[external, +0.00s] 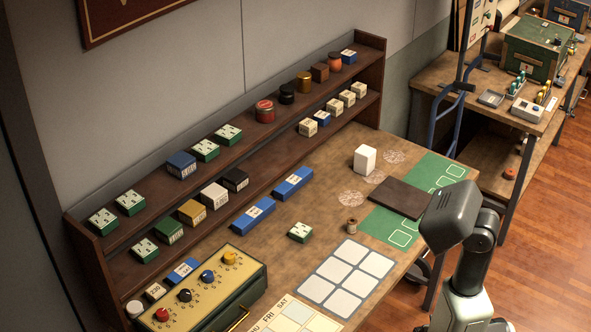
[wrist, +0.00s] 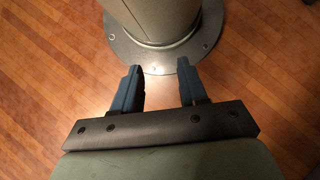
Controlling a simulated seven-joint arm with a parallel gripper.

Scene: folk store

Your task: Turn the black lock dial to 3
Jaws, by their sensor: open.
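The black lock dial (external: 184,295) sits on a cream panel on top of a green box (external: 262,290) at the lower left in the external view. On the panel it is between a red dial (external: 162,314) and a blue dial (external: 207,275), with a yellow dial (external: 229,257) farther up the row. Printed marks surround each dial, but they are too small to read, so I cannot tell the black dial's setting. My gripper (wrist: 157,75) is open and empty above the wooden floor in the wrist view, far from the dials. Its fingers cannot be made out in the external view.
A two-tier shelf (external: 300,92) with boxes and jars runs along the wall behind the dial box. Blue boxes (external: 253,215), a green box (external: 300,232), a spool (external: 351,226), a white block (external: 365,158) and a dark board (external: 399,198) are on the table.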

